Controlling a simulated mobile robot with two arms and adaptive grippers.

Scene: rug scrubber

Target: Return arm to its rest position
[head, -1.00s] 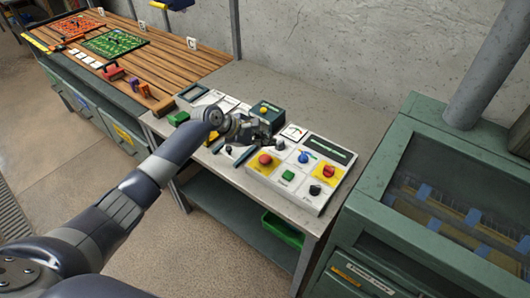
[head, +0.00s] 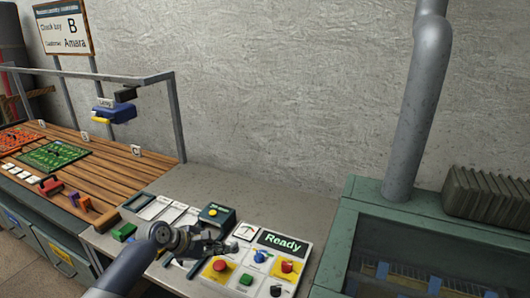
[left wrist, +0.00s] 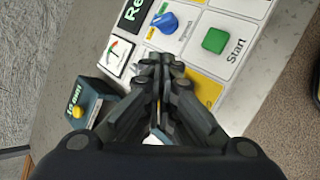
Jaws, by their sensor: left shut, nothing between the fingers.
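My left gripper (head: 225,246) is over the left part of the control panel (head: 305,246) on the grey table. It is shut and empty. In the left wrist view the gripper (left wrist: 165,65) points at the panel, near the blue knob (left wrist: 166,22) and the green Start button (left wrist: 215,40). The fingers hide part of a yellow plate there. The panel's display reads "Ready" in green (head: 282,244). Two red buttons, a green button and a black knob also show on the panel. My right gripper is not in view.
A dark green box with a yellow button (head: 212,213) stands beside the gripper. A green machine (head: 345,225) with a grey pipe (head: 415,110) is at the right. A slatted wooden bench (head: 120,180) with rugs is at the left, under a rail holding a blue tool (head: 115,112). A sign (head: 65,30) stands behind.

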